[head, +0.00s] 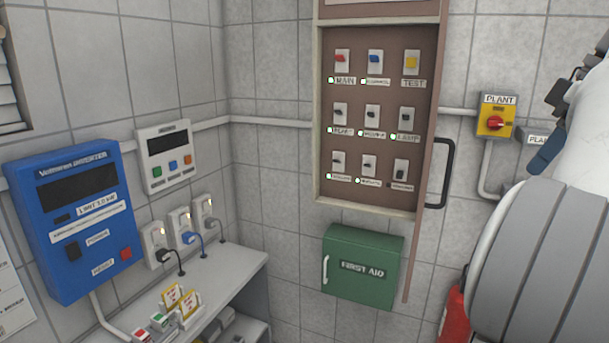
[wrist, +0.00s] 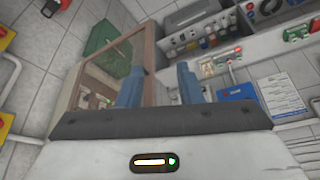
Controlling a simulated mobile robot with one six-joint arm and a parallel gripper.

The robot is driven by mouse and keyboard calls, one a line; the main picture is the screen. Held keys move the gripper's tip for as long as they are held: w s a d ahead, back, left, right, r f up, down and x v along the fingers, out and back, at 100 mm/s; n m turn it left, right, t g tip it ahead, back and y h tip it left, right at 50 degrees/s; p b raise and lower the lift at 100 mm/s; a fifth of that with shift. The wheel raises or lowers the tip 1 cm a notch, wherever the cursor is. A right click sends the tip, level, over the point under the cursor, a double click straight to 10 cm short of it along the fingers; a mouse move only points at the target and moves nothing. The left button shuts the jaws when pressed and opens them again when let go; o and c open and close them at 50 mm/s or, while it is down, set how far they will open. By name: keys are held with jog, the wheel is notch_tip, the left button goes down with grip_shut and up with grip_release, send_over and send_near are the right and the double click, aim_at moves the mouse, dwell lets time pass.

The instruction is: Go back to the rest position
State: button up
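My gripper (wrist: 159,82) shows in the wrist view with its two blue fingers spread apart and nothing between them. In the head view my white and grey arm fills the right side, and a blue finger (head: 548,150) shows near the plant label. The gripper is in the air to the right of the brown switch panel (head: 427,110). The panel's door, with a black handle (head: 447,172), stands open. In the wrist view the tilted panel frame (wrist: 150,58) appears beyond the left finger.
A yellow PLANT switch (head: 495,117) with a red knob is on the wall close to my arm. A green first aid box (head: 362,267) hangs below the panel. A blue inverter (head: 75,215) and a shelf (head: 225,285) are at left. A red extinguisher (head: 454,315) stands low at right.

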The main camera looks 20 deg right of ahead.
jog(key=w+a+f+m+g+b, duration=0.15)
jog(key=w+a+f, duration=0.25)
jog(key=a+f, duration=0.4)
jog(key=w+a+f+m+t, duration=0.1)
jog(key=w+a+f+m, duration=0.1)
jog(key=w+a+f, duration=0.4)
jog(key=s+a+f+h+b, duration=0.1)
jog(key=s+a+f, duration=0.3)
jog(key=a+f, duration=0.4)
jog(key=s+a+f+m+b, duration=0.1)
jog(key=s+a+f, duration=0.3)
jog(key=a+f, duration=0.5)
notch_tip(320, 180, down, 5)
jog(key=shift+f+h, duration=0.1)
jog(key=shift+h, duration=0.3)
jog(key=shift+c, duration=0.5)
